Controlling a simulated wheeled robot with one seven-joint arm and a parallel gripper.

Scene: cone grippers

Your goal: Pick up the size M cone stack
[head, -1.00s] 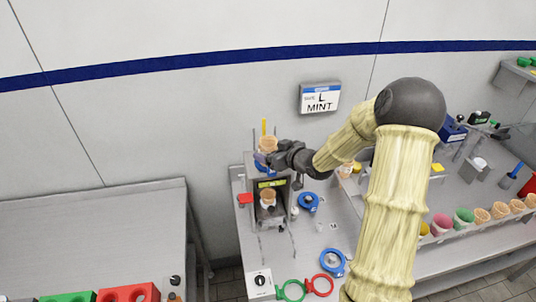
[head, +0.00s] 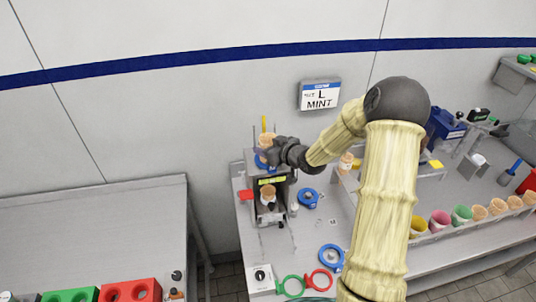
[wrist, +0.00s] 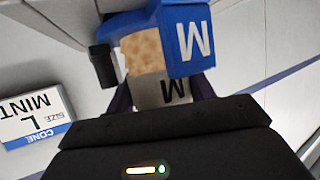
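The size M cone stack (head: 266,140) is tan with a white sleeve and stands upright at the top of a grey dispenser (head: 282,172). In the wrist view the stack (wrist: 145,52) shows close up, with an M on its sleeve and a blue M tag (wrist: 189,42) beside it. My gripper (head: 269,153) is at the stack from the right. In the wrist view the dark fingers of my gripper (wrist: 163,95) lie on both sides of the sleeve. Whether they press on it is not clear. The lower finger parts are hidden by the gripper body.
A wall sign (head: 320,95) reads size L, mint. Below the stack, another cone (head: 268,193) stands inside the dispenser. Blue rings (head: 308,198), a red ring (head: 319,281) and a green ring (head: 291,288) lie on the counter. A row of cups and cones stands at right. The left table (head: 90,230) is mostly clear.

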